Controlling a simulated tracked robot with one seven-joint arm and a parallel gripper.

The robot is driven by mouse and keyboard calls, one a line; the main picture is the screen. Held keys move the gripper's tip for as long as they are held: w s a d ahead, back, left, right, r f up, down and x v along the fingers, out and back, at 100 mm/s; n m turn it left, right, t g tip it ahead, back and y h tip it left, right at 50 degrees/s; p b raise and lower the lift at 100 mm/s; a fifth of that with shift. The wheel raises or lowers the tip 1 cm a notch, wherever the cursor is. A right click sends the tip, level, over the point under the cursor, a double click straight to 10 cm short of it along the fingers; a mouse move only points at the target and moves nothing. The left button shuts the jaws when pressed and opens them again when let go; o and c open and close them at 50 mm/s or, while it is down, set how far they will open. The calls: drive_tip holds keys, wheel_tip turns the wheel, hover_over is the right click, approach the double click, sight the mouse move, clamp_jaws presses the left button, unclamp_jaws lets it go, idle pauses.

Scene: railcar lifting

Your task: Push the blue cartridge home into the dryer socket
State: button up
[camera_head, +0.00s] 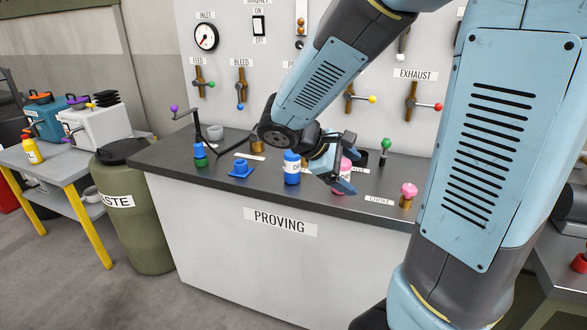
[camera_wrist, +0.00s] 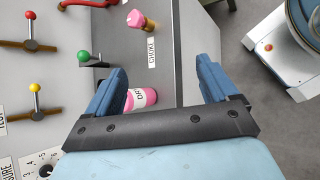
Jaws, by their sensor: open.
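A blue cartridge (camera_head: 292,168) with a white label stands upright on the dark bench top, left of my gripper. A pink cartridge (camera_head: 342,172) with a similar label is partly hidden by my gripper. It also shows in the wrist view (camera_wrist: 143,98), close to the left finger. My gripper (camera_head: 350,163) is open above the bench, its fingers spread apart, also in the wrist view (camera_wrist: 163,66). I see nothing held in it, and the blue cartridge is not in the wrist view. I cannot tell which fitting is the dryer socket.
A pink-topped choke fitting (camera_head: 407,193) and a green-knobbed lever (camera_head: 385,150) are at right. Valve levers line the back panel. A waste drum (camera_head: 136,215) stands left.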

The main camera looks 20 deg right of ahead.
drive_tip(key=w+a+f+n+t+h, duration=0.4)
drive_tip(key=w+n, duration=0.3)
drive_tip(key=w, duration=0.3)
drive_tip(key=n+t+y, duration=0.1)
drive_tip(key=n+t, duration=0.8)
drive_tip(key=n, duration=0.1)
approach(295, 164)
wheel_tip(295, 164, down, 2)
drive_tip(key=w+a, duration=0.2)
drive_tip(key=x, duration=1.3)
drive_tip(key=shift+s+d+f, duration=0.2)
drive_tip(key=shift+d+f, duration=0.15)
drive_tip(key=shift+d, duration=0.2)
drive_tip(key=c, duration=1.2)
drive_tip(key=shift+c, duration=0.4)
drive_tip(key=shift+r, duration=0.1)
